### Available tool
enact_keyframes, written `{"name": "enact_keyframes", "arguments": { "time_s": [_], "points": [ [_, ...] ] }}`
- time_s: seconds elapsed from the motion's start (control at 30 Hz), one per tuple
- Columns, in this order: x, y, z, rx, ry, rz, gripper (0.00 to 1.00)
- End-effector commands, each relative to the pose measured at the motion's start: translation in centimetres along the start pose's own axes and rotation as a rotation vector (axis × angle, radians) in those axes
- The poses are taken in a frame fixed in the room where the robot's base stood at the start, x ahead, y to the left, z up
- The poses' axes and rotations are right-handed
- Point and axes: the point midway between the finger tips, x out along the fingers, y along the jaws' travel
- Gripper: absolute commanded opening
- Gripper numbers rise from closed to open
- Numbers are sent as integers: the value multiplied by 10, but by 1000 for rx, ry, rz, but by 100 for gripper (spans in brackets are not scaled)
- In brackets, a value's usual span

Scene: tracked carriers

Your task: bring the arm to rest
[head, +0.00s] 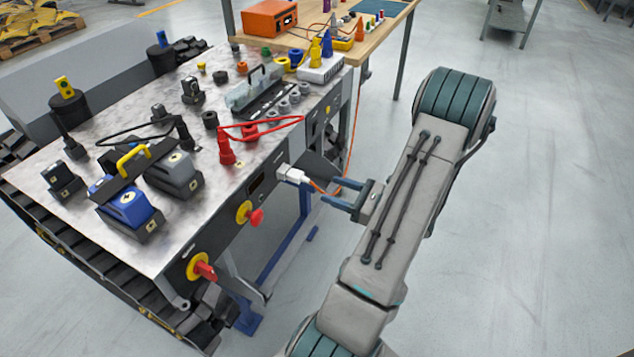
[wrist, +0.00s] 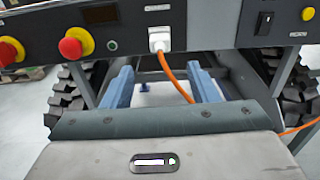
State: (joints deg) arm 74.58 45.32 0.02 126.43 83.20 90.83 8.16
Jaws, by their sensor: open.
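My gripper (head: 334,191) is open and empty beside the front panel of the tracked carrier (head: 215,245). In the wrist view its two blue fingers (wrist: 163,84) stand apart with nothing between them that they hold. A white plug (head: 293,175) sits in a socket on the panel, with an orange cable hanging from it. In the wrist view the plug (wrist: 159,40) is ahead of and above the fingertips, apart from them. The orange cable (wrist: 178,82) hangs down between the fingers in that picture.
Red knobs (head: 255,216) stick out of the carrier's panel. Batteries (head: 128,203) and red leads (head: 262,124) lie on its top. A wooden bench (head: 358,48) with an orange box (head: 270,17) stands behind. The floor (head: 540,200) to the right is clear.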

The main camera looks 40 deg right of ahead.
Motion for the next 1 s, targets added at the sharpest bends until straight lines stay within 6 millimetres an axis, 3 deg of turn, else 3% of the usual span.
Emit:
{"name": "enact_keyframes", "arguments": {
  "time_s": [0.1,0.3,0.53,0.63,0.77,0.9,1.0],
  "points": [
    [-18,0,0,0,1,-2,54],
    [-30,0,0,0,0,2,54],
    [-29,1,1,-2,2,7,54],
    [-19,9,12,-23,20,57,54],
    [13,40,44,-105,90,235,54],
    [48,93,83,-254,196,508,54],
    [64,132,107,-381,269,699,54]
  ]
}}
